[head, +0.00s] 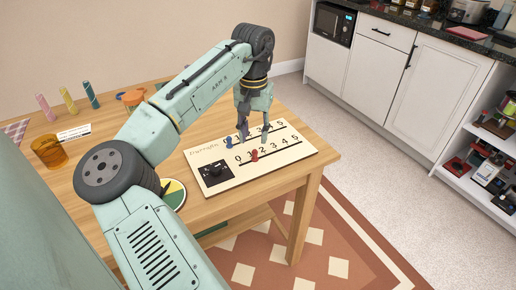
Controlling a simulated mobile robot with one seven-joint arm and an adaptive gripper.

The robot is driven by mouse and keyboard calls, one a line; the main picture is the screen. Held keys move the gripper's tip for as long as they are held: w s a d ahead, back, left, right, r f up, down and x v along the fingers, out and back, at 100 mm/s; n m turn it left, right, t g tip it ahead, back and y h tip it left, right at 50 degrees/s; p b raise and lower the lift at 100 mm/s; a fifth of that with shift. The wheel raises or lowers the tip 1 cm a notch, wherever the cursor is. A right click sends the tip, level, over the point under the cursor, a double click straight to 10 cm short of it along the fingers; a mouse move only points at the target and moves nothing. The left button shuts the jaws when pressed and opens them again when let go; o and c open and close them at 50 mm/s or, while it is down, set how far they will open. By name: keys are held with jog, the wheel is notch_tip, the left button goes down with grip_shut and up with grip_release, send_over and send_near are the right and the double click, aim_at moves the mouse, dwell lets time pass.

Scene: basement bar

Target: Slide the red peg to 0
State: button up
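The red peg (254,155) sits on the front numbered slot of a pale wooden board (212,153), close to the printed 1. The 0 is at the left end of that row. A blue peg (229,144) sits near the left end of the back row. My gripper (254,141) is above the board, pointing down, with its two fingers spread apart. The red peg shows just below and between the fingers in this view. I cannot tell whether a finger touches it.
The board has a black dial panel (214,173) at its left and lies near the wooden table's (316,160) right edge. A round coloured disc (173,193) lies by my arm.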

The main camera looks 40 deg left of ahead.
aim_at(255, 151)
notch_tip(255, 151, down, 7)
jog(key=shift+w+r+p, duration=0.1)
jog(key=shift+r+p, duration=0.05)
jog(key=shift+p, duration=0.25)
jog(key=shift+c, duration=0.5)
grip_shut()
